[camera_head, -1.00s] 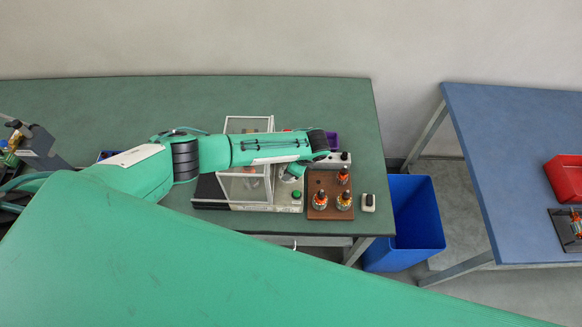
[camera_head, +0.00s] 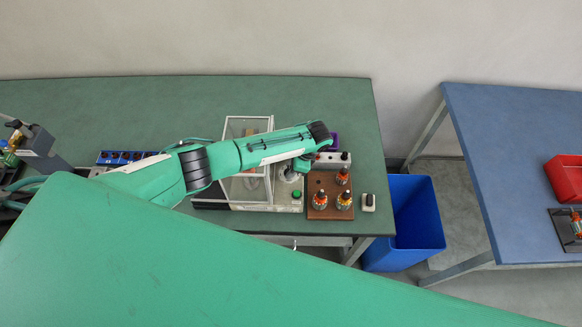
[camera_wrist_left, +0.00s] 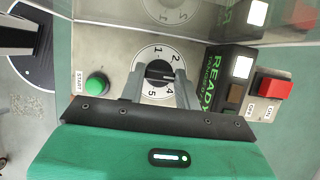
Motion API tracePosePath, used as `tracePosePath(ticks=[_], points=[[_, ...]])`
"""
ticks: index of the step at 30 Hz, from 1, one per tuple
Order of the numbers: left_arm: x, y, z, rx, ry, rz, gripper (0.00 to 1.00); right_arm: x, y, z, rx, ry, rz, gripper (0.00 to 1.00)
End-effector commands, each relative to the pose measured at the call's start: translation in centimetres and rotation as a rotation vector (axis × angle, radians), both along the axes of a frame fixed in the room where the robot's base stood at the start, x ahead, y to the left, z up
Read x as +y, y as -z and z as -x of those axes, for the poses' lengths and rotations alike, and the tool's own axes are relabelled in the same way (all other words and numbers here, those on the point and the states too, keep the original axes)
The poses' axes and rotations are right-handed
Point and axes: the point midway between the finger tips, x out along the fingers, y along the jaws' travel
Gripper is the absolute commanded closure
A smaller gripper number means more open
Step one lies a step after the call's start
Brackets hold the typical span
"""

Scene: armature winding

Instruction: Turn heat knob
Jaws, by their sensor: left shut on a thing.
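The heat knob (camera_wrist_left: 160,72) is a dark knob at the centre of a round white dial numbered 1 to 5, on a grey machine panel. In the left wrist view my left gripper (camera_wrist_left: 158,80) has its two grey fingers around the knob and is shut on it. The knob's pointer is partly hidden between the fingers. In the head view the left gripper (camera_head: 291,172) is at the front right part of the clear-covered machine (camera_head: 232,126), and the knob is hidden beneath it. My right gripper is not in view.
A green START button (camera_wrist_left: 96,86) is left of the dial. A READY display box (camera_wrist_left: 232,72) and a red switch (camera_wrist_left: 275,88) are to its right. A brown board (camera_head: 331,207) with three armatures lies right of the machine. A blue bin (camera_head: 405,258) stands beside the table.

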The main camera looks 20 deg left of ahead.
Motion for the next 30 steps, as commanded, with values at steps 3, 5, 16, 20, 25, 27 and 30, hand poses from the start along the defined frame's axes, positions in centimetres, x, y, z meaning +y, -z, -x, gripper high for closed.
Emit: tracePosePath(ticks=[3,5,16,20,25,27,30], points=[[-0.09,0.04,-0.02,0.002,-0.114,0.002,0.9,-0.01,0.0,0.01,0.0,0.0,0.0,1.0],[-0.07,0.04,-0.04,0.002,-0.171,0.003,0.9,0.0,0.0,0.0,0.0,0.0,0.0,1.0],[0.06,0.0,-0.25,0.002,-0.516,0.001,0.9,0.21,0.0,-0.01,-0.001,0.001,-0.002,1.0],[0.11,0.0,-0.32,0.001,-0.623,0.002,0.9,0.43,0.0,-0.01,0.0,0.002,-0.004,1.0],[0.18,-0.03,-0.41,0.0,-0.737,0.002,0.9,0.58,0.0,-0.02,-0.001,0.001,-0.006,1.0],[0.23,-0.05,-0.45,-0.001,-0.774,0.001,0.9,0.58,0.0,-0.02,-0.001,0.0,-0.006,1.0],[0.27,-0.08,-0.48,-0.002,-0.817,0.001,0.9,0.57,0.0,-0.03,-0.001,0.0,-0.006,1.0]])
